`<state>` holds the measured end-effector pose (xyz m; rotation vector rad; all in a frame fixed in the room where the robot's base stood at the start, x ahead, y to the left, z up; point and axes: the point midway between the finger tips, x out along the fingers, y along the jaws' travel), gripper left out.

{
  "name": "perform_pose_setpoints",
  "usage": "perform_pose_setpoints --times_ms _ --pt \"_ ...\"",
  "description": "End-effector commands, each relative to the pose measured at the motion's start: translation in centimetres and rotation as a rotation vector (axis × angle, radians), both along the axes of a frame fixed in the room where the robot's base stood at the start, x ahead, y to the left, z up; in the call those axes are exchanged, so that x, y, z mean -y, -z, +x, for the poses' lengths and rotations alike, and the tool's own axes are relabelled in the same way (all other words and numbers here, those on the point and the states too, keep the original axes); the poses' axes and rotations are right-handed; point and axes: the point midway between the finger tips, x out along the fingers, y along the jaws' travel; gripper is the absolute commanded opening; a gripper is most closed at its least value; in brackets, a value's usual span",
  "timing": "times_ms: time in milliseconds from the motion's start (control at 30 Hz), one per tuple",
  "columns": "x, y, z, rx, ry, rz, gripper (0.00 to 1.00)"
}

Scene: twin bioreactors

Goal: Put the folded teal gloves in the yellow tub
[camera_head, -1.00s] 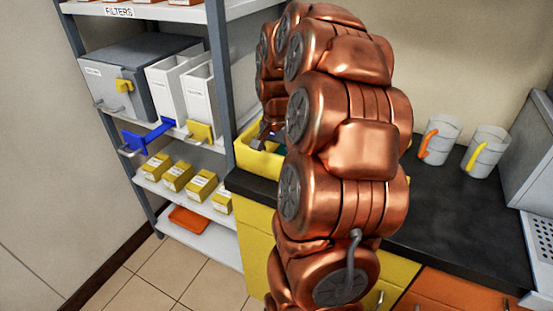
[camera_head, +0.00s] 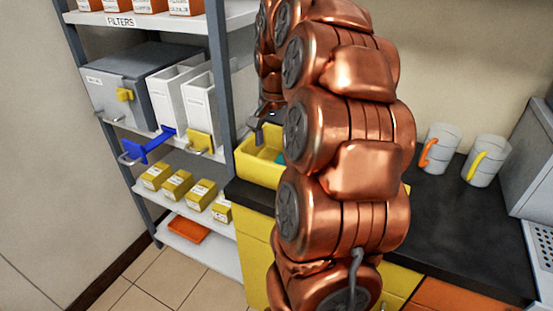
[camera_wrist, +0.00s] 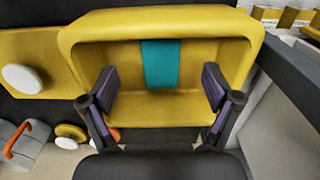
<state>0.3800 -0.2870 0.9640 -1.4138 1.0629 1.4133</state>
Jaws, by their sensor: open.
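The yellow tub (camera_head: 256,163) stands on the dark counter at its left end, partly hidden by my copper arm. In the wrist view the tub (camera_wrist: 90,40) lies below my gripper. The folded teal gloves (camera_wrist: 160,64) lie inside the tub, against its far part, as a flat teal strip. A bit of the teal gloves (camera_head: 280,158) shows in the head view beside my arm. My gripper (camera_wrist: 158,95) is open and empty, its two fingers spread on either side above the tub, apart from the gloves. In the head view my gripper (camera_head: 262,128) is above the tub, partly hidden.
A shelf rack with yellow boxes (camera_head: 177,185), white bins (camera_head: 175,95) and a grey box (camera_head: 125,85) stands left of the counter. Two mugs (camera_head: 440,148) with orange and yellow handles stand right of my arm. The counter (camera_head: 440,220) in front of them is clear.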

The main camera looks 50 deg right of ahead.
Motion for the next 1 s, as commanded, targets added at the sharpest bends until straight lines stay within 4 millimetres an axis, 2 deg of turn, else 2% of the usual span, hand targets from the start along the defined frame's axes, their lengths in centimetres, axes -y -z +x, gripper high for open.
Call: perform_pose_setpoints --times_ms 100,300,733,867,1000 --pt "0.0 -1.7 0.1 0.004 -0.001 -0.003 0.89" --pt "0.0 -3.7 0.1 0.004 0.0 -0.002 0.89" --pt "-0.5 -4.5 0.0 -0.002 -0.015 0.003 0.89" --pt "-3.1 -4.2 0.1 -0.007 -0.103 0.005 0.89" --pt "-8.3 -3.0 -0.6 -0.028 -0.285 0.022 0.89"
